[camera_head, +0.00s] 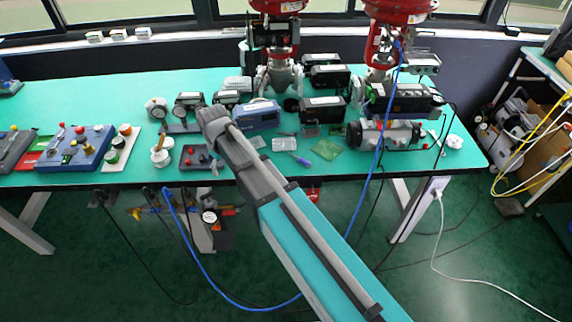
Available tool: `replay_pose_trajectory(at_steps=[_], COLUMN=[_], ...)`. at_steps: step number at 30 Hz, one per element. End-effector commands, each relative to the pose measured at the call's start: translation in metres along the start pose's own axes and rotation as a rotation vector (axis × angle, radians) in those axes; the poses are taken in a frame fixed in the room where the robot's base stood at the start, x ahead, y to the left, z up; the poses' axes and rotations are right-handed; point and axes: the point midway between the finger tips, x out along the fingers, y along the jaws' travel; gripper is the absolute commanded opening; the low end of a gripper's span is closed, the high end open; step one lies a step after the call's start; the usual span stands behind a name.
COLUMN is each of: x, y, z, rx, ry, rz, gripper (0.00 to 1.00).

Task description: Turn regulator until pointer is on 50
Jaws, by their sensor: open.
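My arm reaches from the lower right up over the bench. My gripper (211,121) is at its far end, above the front part of the bench; it is open and I see nothing held, though its fingers are hard to make out. A small round gauge (209,216) sits on a fitting under the bench's front edge, below and apart from my gripper. It looks like part of the regulator, with a dark and red part (222,240) beside it. The gauge's pointer and numbers are too small to read.
The green bench (70,92) holds several dark instruments, with a blue control box (80,148) at the left. Red actuators (398,12) on valves stand at the back. A blue hose (368,190) hangs over the front edge. Bare bench shows at the back left.

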Motion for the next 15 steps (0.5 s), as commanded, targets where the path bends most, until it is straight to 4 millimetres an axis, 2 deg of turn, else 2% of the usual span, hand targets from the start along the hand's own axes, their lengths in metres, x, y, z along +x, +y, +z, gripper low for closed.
replay_pose_trajectory(at_steps=[15], x=[-0.004], y=[0.047], z=[0.058], rx=[0.169], ry=[0.0], rz=[0.0], gripper=[0.86])
